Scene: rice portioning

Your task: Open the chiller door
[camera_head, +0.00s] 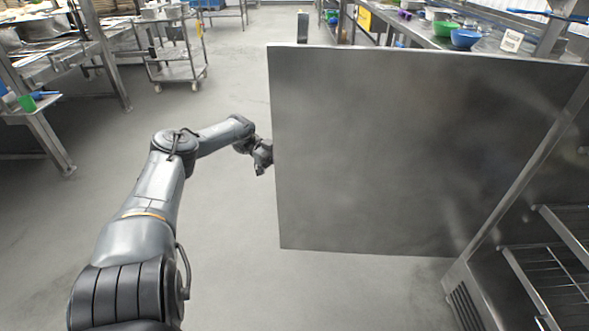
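The chiller door (400,150) is a flat grey steel panel. It stands swung out from the chiller body (465,300) at the right, and the inside shows wire shelves (550,275). My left gripper (262,160) is at the door's free left edge, partly hidden behind it. Whether its fingers are open, shut or touching the door cannot be told. The door's handle is not visible from this side. My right gripper is not in view.
A steel trolley (178,75) and a steel worktable (60,65) stand at the back left. A counter with a green bowl (446,29) and a blue bowl (465,38) lies behind the door. The grey floor left of the door is clear.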

